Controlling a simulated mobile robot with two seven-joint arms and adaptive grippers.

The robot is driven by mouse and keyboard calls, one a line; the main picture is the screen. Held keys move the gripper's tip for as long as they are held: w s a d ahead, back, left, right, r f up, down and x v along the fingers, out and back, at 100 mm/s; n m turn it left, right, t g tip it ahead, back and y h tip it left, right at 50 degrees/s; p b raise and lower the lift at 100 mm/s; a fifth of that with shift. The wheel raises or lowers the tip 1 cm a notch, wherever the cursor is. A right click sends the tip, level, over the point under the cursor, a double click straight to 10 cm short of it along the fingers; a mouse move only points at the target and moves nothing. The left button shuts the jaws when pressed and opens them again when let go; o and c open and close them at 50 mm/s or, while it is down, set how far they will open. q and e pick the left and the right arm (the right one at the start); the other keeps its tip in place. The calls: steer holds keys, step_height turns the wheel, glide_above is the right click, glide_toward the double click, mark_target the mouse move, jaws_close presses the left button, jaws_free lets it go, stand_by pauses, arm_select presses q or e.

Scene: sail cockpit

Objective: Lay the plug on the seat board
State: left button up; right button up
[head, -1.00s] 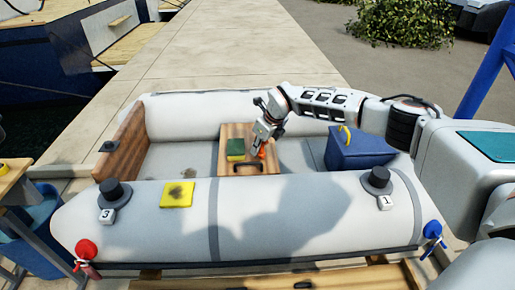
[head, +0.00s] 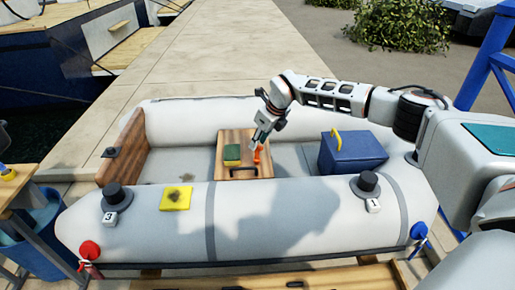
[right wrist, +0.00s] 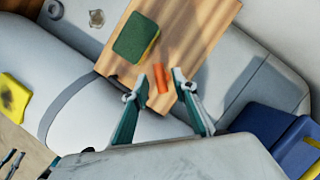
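The plug (head: 257,154), a small orange-red cylinder, is at the right part of the wooden seat board (head: 234,146) inside the boat. In the right wrist view the plug (right wrist: 160,78) lies against the wood of the seat board (right wrist: 199,25). My right gripper (head: 254,146) is over the board, pointing down. In the wrist view its two fingers (right wrist: 158,77) are spread, with the plug in the gap between the tips and no finger clearly touching it. Small dark finger-like parts at the lower left of the wrist view may be my left gripper (right wrist: 13,163).
A green-and-yellow sponge (head: 232,155) lies on the board left of the plug. A blue box (head: 352,153) with a yellow handle stands to the right. The near boat tube (head: 280,220) carries a yellow patch (head: 176,199) and lies between me and the board.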

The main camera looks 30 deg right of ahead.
steer(key=v, duration=0.3)
steer(key=shift+r+p, duration=0.1)
steer(key=shift+p, duration=0.25)
steer(key=shift+s+d+r, duration=0.1)
steer(key=shift+r, duration=0.15)
steer(key=shift+s+r, duration=0.1)
steer(key=shift+s, duration=0.05)
arm_select(q)
steer(key=shift+s+a+f, duration=0.3)
steer(key=shift+s+f, duration=0.05)
steer(key=shift+s, duration=0.05)
steer(key=shift+w+r, duration=0.1)
